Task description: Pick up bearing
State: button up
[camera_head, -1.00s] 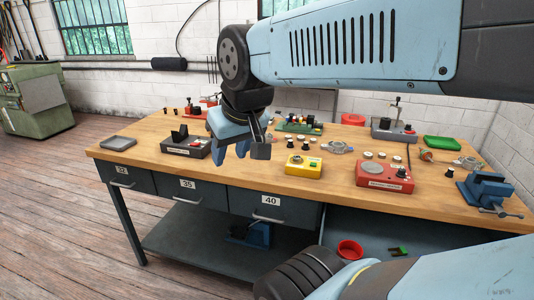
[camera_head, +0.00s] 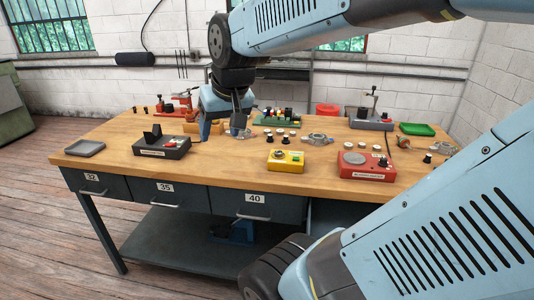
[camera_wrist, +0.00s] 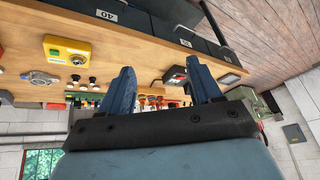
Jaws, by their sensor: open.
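My gripper (camera_head: 221,133) is open and empty, with blue fingers pointing down over the back middle of the wooden workbench (camera_head: 220,180). Its spread fingers also show in the wrist view (camera_wrist: 158,80), with nothing between them. Several small round parts with pale or dark tops (camera_head: 279,142) stand to the right of my gripper. They also show left of the fingers in the wrist view (camera_wrist: 83,83). They are too small to tell which one, if any, is the bearing. A grey metal housing (camera_head: 317,139) lies right of them.
A yellow box (camera_head: 286,160) and a red device (camera_head: 366,165) stand along the front. A black device (camera_head: 162,147) and grey tray (camera_head: 85,149) are at left. A green board (camera_head: 276,121) and a press (camera_head: 371,119) stand behind. The front middle is clear.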

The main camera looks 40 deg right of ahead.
jog(key=w+d+f+m+g+h, duration=0.1)
jog(key=w+d+f+m, duration=0.15)
jog(key=d, duration=0.35)
jog(key=w+d+f+m, duration=0.1)
jog(key=w+d+f, duration=0.1)
jog(key=w+d, duration=0.3)
jog(key=m+g+h, duration=0.1)
jog(key=m+h, duration=0.1)
jog(key=m, duration=0.2)
send_near(278, 153)
jog(key=shift+d+x, duration=0.15)
jog(key=shift+x, duration=1.95)
jog(key=shift+d+x, duration=0.1)
jog(key=shift+x, duration=2)
jog(key=shift+w+r, duration=0.1)
jog(key=shift+w, duration=0.05)
grip_shut()
jog(key=shift+a, duration=0.1)
